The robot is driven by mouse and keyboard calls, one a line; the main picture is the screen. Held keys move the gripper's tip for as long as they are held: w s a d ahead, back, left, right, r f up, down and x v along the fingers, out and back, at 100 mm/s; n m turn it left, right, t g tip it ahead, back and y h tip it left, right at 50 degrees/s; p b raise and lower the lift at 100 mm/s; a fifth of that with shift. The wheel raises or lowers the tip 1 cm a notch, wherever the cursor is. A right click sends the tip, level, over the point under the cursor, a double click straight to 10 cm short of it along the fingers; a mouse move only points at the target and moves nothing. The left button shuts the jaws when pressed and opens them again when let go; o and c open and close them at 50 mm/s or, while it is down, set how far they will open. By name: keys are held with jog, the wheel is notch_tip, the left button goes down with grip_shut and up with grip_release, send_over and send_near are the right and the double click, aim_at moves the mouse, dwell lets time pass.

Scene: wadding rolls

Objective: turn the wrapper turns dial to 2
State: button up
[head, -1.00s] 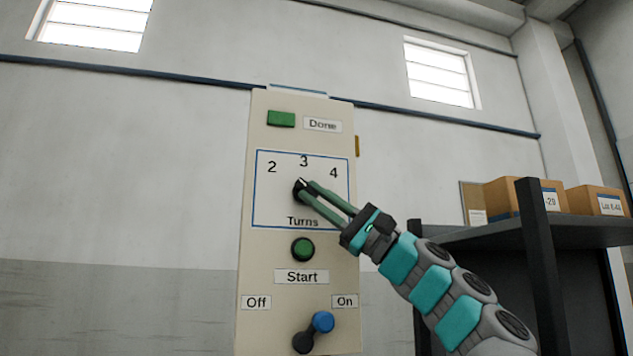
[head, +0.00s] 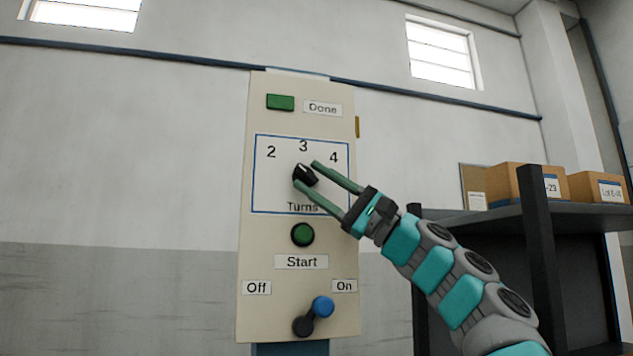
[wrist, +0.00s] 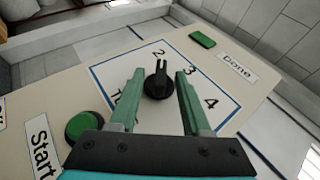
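The wrapper turns dial (head: 305,175) is a black knob on the cream panel (head: 260,230), inside a blue frame with the labels 2, 3 and 4 above it. In the wrist view the dial (wrist: 158,84) has its pointer end towards the 2. In the head view it leans to the upper left, also towards the 2. My gripper (head: 306,174) is open, its green fingers spread on either side of the dial. In the wrist view the fingers (wrist: 158,76) show a gap on both sides of the knob.
Below the dial are a green Start button (head: 302,235) and a blue-tipped lever (head: 322,307) leaning towards On. A green Done block (head: 281,102) sits at the panel's top. A dark shelf (head: 470,218) with cardboard boxes (head: 517,184) stands at the right.

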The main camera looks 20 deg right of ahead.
jog(key=shift+d, duration=0.1)
jog(key=b+v, duration=0.1)
jog(key=v, duration=0.6)
jog(key=shift+s+d+f, duration=0.15)
jog(key=shift+d+f, duration=0.1)
dwell(0.4)
